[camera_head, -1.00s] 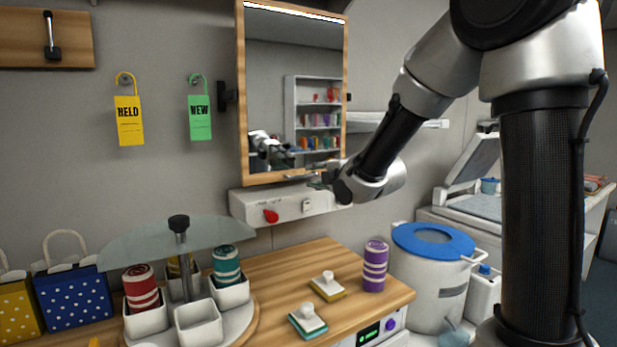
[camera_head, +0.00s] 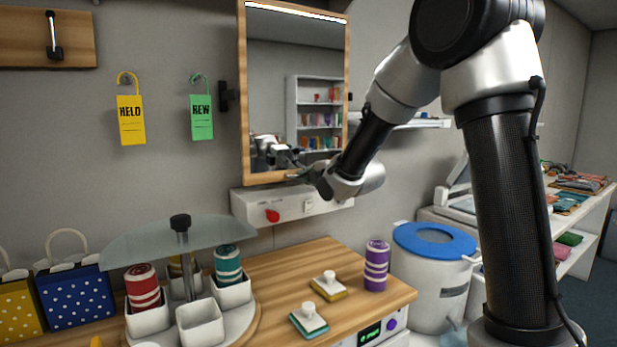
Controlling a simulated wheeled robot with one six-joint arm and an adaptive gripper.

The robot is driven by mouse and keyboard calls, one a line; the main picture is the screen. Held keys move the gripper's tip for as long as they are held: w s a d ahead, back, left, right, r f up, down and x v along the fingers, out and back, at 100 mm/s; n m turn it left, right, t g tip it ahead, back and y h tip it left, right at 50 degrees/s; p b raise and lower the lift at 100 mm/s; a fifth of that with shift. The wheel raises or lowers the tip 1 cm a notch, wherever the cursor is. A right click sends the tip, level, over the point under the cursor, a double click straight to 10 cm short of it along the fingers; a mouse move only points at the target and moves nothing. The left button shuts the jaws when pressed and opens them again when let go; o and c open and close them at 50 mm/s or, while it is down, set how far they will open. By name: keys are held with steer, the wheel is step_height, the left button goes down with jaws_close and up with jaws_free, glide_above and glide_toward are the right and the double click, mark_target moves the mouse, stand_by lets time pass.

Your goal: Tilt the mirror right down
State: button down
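The mirror (camera_head: 292,85) hangs on the grey wall in a wooden frame, in the upper middle of the head view. Its glass reflects a shelf unit and part of my arm. My gripper (camera_head: 298,174) is at the mirror's lower edge, toward the right corner. Its fingers point left and overlap the bottom of the frame in the picture. They are small and dark, so I cannot tell whether they touch the frame or how far apart they are.
A white wall box (camera_head: 290,207) with a red knob sits just under the mirror. Below are a wooden counter (camera_head: 270,275), a glass-topped carousel (camera_head: 180,240) and a purple canister (camera_head: 376,266). A blue-lidded bin (camera_head: 435,240) stands to the right.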

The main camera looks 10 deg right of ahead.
steer(key=shift+t, duration=0.6)
steer(key=x, duration=0.6)
steer(key=shift+w+a+r, duration=0.1)
steer(key=shift+w+a, duration=0.05)
steer(key=shift+w, duration=0.15)
steer(key=c, duration=1.5)
jaws_free()
steer(key=shift+w, duration=0.1)
steer(key=shift+c, duration=0.2)
steer(key=v, duration=1.2)
